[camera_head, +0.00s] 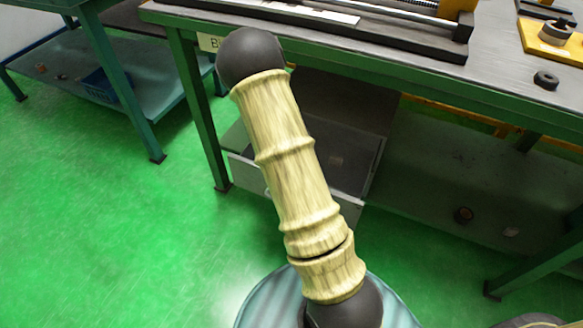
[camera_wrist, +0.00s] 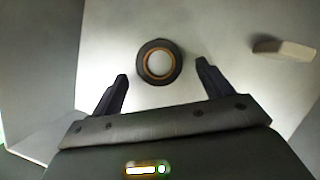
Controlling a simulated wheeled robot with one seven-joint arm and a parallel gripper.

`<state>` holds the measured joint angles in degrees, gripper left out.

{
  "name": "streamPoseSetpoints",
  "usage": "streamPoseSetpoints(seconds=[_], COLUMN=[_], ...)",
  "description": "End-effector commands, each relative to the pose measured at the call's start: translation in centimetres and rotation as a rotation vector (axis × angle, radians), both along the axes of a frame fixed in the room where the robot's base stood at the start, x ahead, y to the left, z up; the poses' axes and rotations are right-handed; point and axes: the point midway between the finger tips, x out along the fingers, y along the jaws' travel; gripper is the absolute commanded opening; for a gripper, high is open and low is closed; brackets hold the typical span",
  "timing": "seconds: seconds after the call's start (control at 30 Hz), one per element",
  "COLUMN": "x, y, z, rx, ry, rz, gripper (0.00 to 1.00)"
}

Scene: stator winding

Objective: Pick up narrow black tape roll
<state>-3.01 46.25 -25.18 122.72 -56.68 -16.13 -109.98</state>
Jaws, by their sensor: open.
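In the wrist view, a black tape roll (camera_wrist: 159,81) with an orange-brown inner rim lies flat on a pale surface. My gripper (camera_wrist: 162,69) is open, with one dark finger on either side of the roll in the picture. The fingers appear apart from it, and nothing is held. How far above the roll they are is hard to tell. In the head view, my gripper is not visible.
A beige block (camera_wrist: 284,49) lies right of the roll in the wrist view, near a slanted edge. In the head view, an open grey drawer (camera_head: 245,172) sits under the green-framed bench (camera_head: 400,80), partly behind my arm. Green floor at left is clear.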

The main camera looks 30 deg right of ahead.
Motion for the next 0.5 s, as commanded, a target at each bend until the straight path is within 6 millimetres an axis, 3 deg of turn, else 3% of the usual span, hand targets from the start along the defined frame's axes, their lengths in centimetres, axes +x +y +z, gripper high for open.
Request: streamPoseSetpoints(seconds=[0.1,0.5], x=[0.33,0.33], y=[-0.21,-0.29], z=[-1.06,-0.94], rx=[-0.001,0.0], ry=[0.0,0.0], rz=[0.0,-0.002], gripper=[0.79,0.79])
